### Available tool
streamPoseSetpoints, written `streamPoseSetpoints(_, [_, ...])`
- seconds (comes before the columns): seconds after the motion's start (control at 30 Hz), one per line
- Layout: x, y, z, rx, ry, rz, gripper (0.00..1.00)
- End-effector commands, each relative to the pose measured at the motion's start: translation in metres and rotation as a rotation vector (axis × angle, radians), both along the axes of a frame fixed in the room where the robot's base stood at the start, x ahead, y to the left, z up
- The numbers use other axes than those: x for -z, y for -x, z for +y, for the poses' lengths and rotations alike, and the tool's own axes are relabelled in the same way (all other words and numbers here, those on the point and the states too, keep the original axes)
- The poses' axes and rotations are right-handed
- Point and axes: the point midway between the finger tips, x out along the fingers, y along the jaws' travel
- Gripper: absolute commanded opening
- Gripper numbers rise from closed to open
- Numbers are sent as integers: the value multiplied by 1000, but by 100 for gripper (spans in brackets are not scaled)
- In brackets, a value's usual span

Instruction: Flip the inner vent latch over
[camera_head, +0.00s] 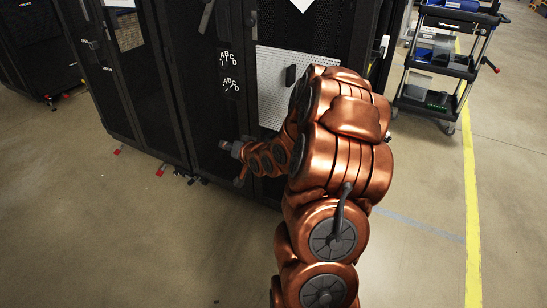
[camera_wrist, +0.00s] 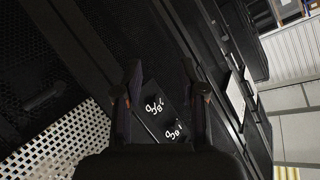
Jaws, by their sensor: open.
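A dark latch-like piece (camera_head: 290,75) stands on the white perforated vent panel (camera_head: 268,85) of the black rack, beside my arm. In the wrist view, the white panel (camera_wrist: 62,150) is at the lower left, and a dark bar (camera_wrist: 45,97) lies on black mesh above it. I cannot tell for sure which piece is the inner vent latch. My gripper (camera_head: 236,160) is low at the rack front, left of and below the white panel. In the wrist view my gripper (camera_wrist: 163,75) is open, its two fingers apart with nothing between them.
Black labels with white letters (camera_head: 230,86) are on the rack left of the panel; they show between the fingers in the wrist view (camera_wrist: 172,131). A cart (camera_head: 440,70) stands at the right. A yellow line (camera_head: 472,200) crosses the open floor there.

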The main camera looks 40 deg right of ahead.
Motion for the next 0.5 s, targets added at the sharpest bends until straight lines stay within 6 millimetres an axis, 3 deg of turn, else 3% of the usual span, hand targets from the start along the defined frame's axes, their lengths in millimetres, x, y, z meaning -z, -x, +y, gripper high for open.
streamPoseSetpoints(0.03, [29,0,-14,25,-33,-57,40])
streamPoseSetpoints(0.1, [43,-1,-31,52,-75,-152,40])
streamPoseSetpoints(0.27, [70,11,-72,122,-177,-387,40])
streamPoseSetpoints(0.5, [96,53,-126,216,-295,-708,40])
